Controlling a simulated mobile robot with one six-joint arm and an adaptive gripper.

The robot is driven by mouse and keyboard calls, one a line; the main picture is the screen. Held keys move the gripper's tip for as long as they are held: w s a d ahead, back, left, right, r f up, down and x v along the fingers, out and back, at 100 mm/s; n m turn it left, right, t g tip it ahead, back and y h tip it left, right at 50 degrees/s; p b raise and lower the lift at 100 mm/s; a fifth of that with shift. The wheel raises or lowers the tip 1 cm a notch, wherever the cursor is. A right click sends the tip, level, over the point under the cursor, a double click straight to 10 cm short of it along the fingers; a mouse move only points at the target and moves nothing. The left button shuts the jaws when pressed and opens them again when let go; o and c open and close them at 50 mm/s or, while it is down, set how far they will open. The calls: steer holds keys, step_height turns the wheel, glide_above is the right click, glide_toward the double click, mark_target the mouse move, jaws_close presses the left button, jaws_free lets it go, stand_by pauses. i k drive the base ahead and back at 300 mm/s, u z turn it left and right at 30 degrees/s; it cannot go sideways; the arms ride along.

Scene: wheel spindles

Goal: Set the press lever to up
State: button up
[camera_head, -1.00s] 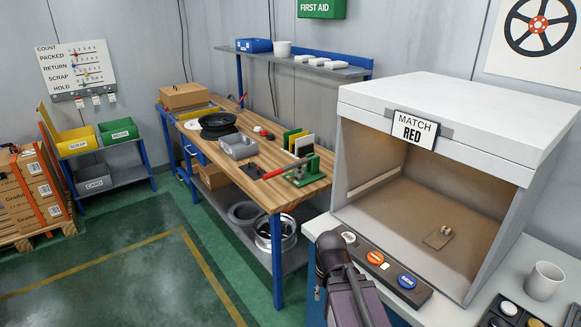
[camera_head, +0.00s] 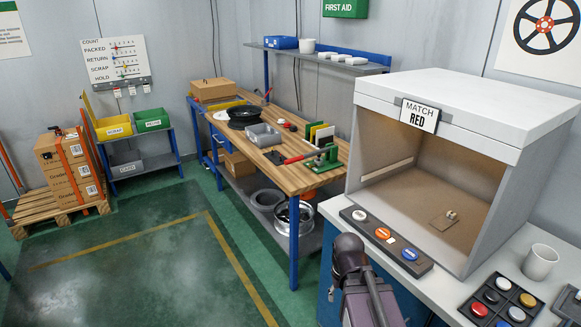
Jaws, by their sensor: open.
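A green press (camera_head: 328,160) stands at the near right end of the wooden workbench. Its lever with a red handle (camera_head: 299,158) points left and lies low, close to level over the bench top. The lever's tip is near a small dark plate (camera_head: 273,157). My arm shows at the bottom centre as a dark joint and a purple-grey link, in front of the inspection booth's counter and well short of the press. My gripper's fingers are not visible, and nothing of mine touches the lever.
The workbench (camera_head: 288,178) also holds a grey tray (camera_head: 262,134), a black wheel (camera_head: 245,116) and upright coloured panels (camera_head: 318,134). A white booth (camera_head: 440,95) and counter with buttons (camera_head: 382,234) stand at right. Boxes on a pallet (camera_head: 52,208) stand at left. Green floor before the bench is clear.

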mark_target(318, 151)
steer(key=k, duration=0.85)
steer(key=u, duration=0.7)
steer(key=i, duration=1.85)
steer(key=z, duration=0.65)
steer(key=i, duration=0.4)
steer(key=z, duration=0.25)
